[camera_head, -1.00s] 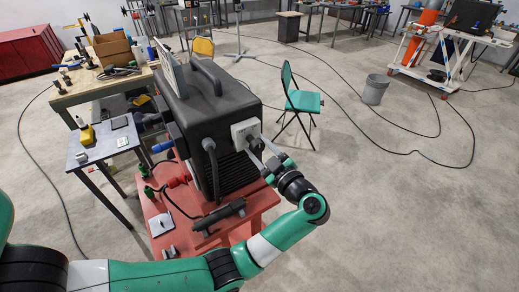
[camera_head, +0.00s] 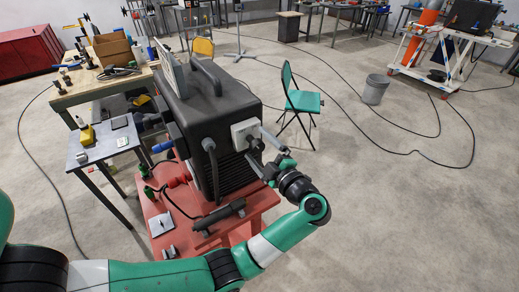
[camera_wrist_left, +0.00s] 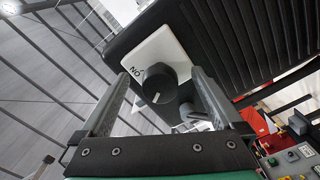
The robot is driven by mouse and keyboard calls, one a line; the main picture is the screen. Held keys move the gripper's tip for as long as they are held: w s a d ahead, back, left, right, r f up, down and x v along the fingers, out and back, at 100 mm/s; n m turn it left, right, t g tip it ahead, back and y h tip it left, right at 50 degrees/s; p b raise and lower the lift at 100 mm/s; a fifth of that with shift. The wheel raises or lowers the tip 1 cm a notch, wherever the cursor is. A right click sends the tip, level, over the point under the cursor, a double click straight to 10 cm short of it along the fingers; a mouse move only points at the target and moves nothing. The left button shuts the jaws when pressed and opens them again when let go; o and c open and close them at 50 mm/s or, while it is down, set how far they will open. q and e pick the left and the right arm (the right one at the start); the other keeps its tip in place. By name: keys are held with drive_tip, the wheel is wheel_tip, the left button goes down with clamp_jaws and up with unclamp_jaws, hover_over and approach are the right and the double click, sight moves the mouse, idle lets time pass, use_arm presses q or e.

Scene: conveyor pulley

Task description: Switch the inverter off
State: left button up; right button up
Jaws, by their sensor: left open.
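The inverter (camera_head: 215,115) is a large black ribbed box with a top handle, on a red stand. On its side facing my arm is a white switch plate (camera_head: 240,131) with a black round knob (camera_head: 257,144). My left gripper (camera_head: 256,142) is open, its fingers spread on either side of the knob. In the left wrist view the knob (camera_wrist_left: 155,84) lies between the two fingers, with gaps visible. A white mark on the knob points toward the bottom of that view. The plate (camera_wrist_left: 155,52) bears an "ON" label left of the knob. My right gripper does not show.
A black plug and cable (camera_head: 209,146) hang on the inverter's side near the plate. The red stand (camera_head: 256,205) carries cables and small parts. A green folding chair (camera_head: 302,100) stands behind.

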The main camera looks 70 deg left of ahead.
use_arm(q)
drive_tip(key=w+d, duration=0.1)
drive_tip(key=d, duration=0.5)
drive_tip(key=shift+d, duration=0.35)
